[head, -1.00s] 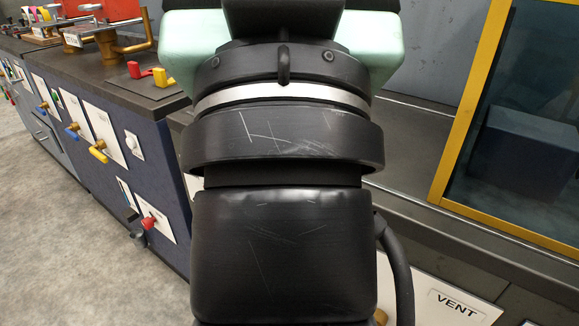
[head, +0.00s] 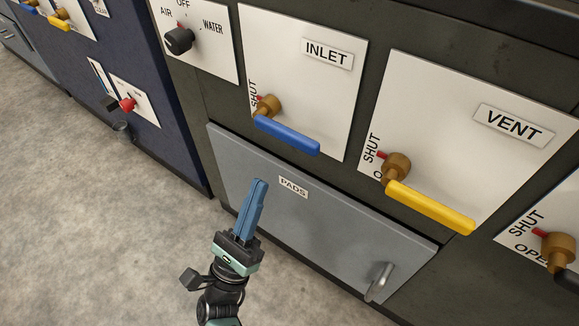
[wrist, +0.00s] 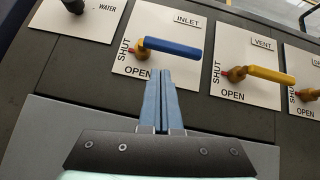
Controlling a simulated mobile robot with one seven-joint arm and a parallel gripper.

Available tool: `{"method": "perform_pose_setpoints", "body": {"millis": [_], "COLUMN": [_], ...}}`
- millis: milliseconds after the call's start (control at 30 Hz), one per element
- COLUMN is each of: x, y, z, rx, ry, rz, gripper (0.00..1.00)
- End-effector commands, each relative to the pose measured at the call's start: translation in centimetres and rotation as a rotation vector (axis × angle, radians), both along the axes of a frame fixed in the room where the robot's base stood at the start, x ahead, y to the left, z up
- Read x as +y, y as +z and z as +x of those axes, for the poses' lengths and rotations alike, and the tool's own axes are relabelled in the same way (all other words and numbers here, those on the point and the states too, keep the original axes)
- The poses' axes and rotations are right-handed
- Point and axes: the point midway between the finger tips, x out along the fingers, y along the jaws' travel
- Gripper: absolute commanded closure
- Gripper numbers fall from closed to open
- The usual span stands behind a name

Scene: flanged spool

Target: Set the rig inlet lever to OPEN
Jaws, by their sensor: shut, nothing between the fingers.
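The inlet lever has a blue handle (head: 287,134) on a brass hub (head: 267,105), mounted on a white plate labelled INLET (head: 318,85). In the wrist view the blue handle (wrist: 172,47) points right from its hub. A red pointer on the hub's other side faces the word SHUT. The fingertips (wrist: 160,72) also show in the wrist view.
A yellow vent lever (head: 430,207) is to the right, with another brass-hubbed lever (head: 558,252) beyond. An AIR/OFF/WATER knob (head: 178,40) is at left. Below is a grey PADS drawer (head: 320,215) with a protruding handle (head: 379,281). Open floor lies left.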

Motion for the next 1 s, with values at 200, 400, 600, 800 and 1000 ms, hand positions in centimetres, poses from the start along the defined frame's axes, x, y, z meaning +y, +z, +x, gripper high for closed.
{"method": "perform_pose_setpoints", "body": {"millis": [200, 400, 600, 800, 1000], "x": [-1.1, -1.2, -1.3, -2.3, -4.1], "y": [-5.8, -5.9, -5.8, -4.1, -1.2], "z": [-3.7, -4.1, -4.0, -2.8, -0.4], "rx": [-0.051, -0.059, -0.059, -0.062, -0.064], "ry": [0.042, 0.047, 0.045, 0.042, 0.042], "rz": [0.123, 0.134, 0.132, 0.132, 0.132], "gripper": [1.0, 1.0, 1.0, 1.0, 1.0]}}
